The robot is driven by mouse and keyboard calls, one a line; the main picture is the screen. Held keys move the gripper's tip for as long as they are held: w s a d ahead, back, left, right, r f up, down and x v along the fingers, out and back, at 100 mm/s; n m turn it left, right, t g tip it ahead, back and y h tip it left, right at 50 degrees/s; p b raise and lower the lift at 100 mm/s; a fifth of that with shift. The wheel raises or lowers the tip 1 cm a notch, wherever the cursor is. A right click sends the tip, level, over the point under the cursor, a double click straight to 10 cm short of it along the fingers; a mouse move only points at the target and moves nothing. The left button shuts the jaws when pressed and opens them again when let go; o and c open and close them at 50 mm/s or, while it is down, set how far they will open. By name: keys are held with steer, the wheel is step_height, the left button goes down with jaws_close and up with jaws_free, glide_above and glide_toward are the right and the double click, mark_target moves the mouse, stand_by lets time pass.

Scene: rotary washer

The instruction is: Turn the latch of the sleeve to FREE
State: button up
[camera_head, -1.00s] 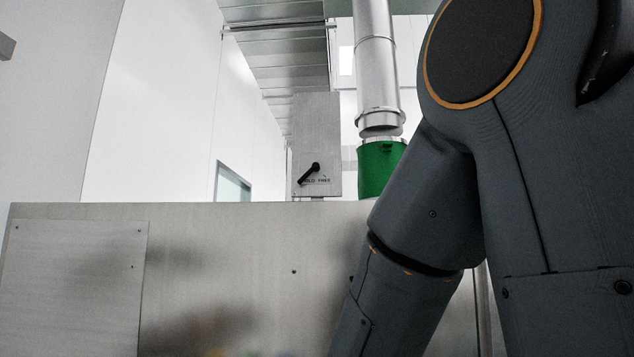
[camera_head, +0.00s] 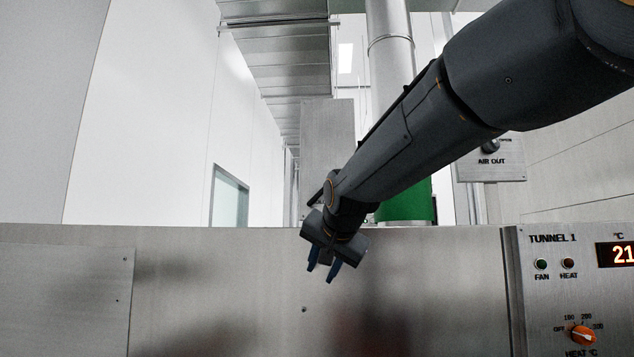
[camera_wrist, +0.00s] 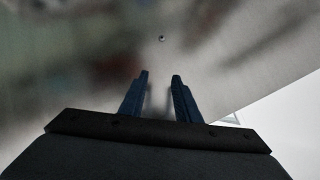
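The latch is a black handle on a grey metal plate (camera_head: 328,130) behind the steel housing. My arm and wrist cover most of it; only a dark end of the handle (camera_head: 314,199) seems to show beside my wrist. Its pointing direction and lettering are hidden. The green sleeve (camera_head: 405,207) stands right of the plate, partly behind my forearm. My gripper (camera_head: 321,273) hangs below the latch, in front of the housing, fingers pointing down. In the wrist view my gripper (camera_wrist: 160,76) has two blue fingers apart with nothing between them.
The steel housing front (camera_head: 220,290) spans the view, close to my fingers. A control panel, TUNNEL 1, with an orange knob (camera_head: 583,335) is at right. An AIR OUT plate (camera_head: 505,172) is above it. A silver duct (camera_head: 390,60) rises over the sleeve.

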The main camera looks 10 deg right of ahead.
mark_target(315, 198)
step_height(315, 198, up, 19)
steer(key=m+t+p, duration=0.2)
steer(key=t, duration=0.1)
steer(key=p+x, duration=0.1)
steer(key=x, duration=0.1)
steer(key=p+x, duration=0.1)
steer(key=x, duration=0.2)
steer(key=p+x, duration=0.1)
steer(key=x, duration=0.1)
steer(key=shift+w+r, duration=0.2)
steer(key=shift+w, duration=0.05)
jaws_close()
